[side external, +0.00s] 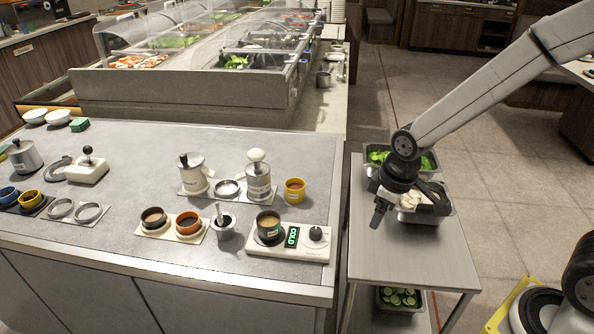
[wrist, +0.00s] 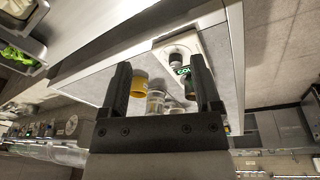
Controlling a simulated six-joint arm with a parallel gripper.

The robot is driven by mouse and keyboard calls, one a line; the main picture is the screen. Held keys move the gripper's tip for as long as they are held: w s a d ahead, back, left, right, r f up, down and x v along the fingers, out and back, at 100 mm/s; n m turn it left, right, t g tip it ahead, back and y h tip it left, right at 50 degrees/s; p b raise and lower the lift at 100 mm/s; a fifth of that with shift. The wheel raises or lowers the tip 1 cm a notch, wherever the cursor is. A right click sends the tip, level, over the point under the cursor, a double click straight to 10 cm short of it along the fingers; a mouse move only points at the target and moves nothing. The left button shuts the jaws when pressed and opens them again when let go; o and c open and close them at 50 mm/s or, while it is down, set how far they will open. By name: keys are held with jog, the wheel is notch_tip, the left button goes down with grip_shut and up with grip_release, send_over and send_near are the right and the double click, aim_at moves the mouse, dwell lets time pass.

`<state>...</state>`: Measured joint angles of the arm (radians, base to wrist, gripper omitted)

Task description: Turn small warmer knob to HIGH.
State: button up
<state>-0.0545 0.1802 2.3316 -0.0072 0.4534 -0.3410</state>
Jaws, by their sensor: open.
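The small warmer (side external: 289,252) is a white unit near the counter's front right corner. Its black round knob (side external: 316,233) is at the right end, beside a display (side external: 292,236) with green letters reading COLD. A dark pot of tan sauce (side external: 268,223) sits on its left part. My gripper (side external: 377,220) hangs to the right of the warmer, over the metal cart, apart from the knob. In the wrist view, my open, empty fingers frame the knob (wrist: 177,57) and display (wrist: 183,71) at a distance; the right finger hides part of the warmer. The knob's setting is too small to read.
Left of the warmer are a small container with a utensil (side external: 223,225) and two sauce cups. An orange cup (side external: 294,190) and a pump dispenser (side external: 258,180) stand behind it. The cart (side external: 405,265) carries food pans at its back. A gap separates cart and counter.

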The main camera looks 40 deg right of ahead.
aim_at(316, 231)
jog(key=w+a+f+n, duration=0.1)
jog(key=w+a+n, duration=0.1)
jog(key=w+n, duration=0.1)
jog(key=w+a+f+n+g, duration=0.1)
jog(key=w+a+n, duration=0.1)
jog(key=w+n, duration=0.1)
jog(key=w+a+f+n, duration=0.1)
jog(key=w+a+n, duration=0.1)
jog(key=w+n, duration=0.2)
jog(key=shift+w+f, duration=0.25)
jog(key=shift+w, duration=0.3)
jog(key=shift+w+a+f+n, duration=0.3)
jog(key=shift+w+n, duration=0.15)
jog(key=shift+n, duration=0.15)
jog(key=shift+g, duration=0.3)
jog(key=shift+w+f, duration=0.15)
jog(key=shift+f, duration=3.7)
jog(key=shift+c, duration=0.2)
grip_shut()
